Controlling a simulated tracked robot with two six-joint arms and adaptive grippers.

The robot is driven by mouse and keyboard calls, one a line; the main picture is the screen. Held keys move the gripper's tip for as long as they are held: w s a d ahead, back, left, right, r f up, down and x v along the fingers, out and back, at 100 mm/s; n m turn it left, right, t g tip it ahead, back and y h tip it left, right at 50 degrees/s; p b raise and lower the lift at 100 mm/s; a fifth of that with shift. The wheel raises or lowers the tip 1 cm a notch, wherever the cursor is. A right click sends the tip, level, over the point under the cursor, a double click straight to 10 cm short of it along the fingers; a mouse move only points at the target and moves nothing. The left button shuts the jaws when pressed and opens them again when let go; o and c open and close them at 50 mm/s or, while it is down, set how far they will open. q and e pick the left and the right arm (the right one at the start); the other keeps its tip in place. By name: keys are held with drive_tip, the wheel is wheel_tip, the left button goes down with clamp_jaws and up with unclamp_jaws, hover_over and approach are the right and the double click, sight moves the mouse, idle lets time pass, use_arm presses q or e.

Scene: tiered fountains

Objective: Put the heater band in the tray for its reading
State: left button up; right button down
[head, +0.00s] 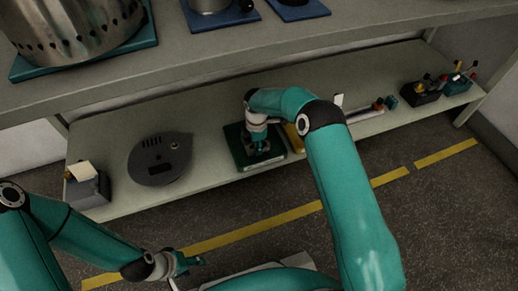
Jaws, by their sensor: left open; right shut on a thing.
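The dark green square tray (276,154) lies on the lower shelf near the middle of the head view. My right gripper (258,146) points down over the tray and is shut on a small dark thing, taken as the heater band. The gripper and its wrist hide most of the band, so its shape and whether it touches the tray floor cannot be told. My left gripper (188,264) is open and empty, low in the view, in front of the shelf and well apart from the tray.
A round dark grey disc-shaped device (160,158) lies left of the tray. A grey box (87,188) with a pale card stands at the shelf's left end. A yellow item (294,138) is close right of the tray, partly behind my arm.

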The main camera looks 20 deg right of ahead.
drive_tip(key=shift+f, duration=0.6)
drive_tip(key=shift+f, duration=0.1)
drive_tip(key=c, duration=0.8)
unclamp_jaws()
wheel_tip(320, 180, up, 8)
drive_tip(key=p, duration=0.2)
drive_tip(key=shift+f+p, duration=0.15)
drive_tip(key=shift+p, duration=0.15)
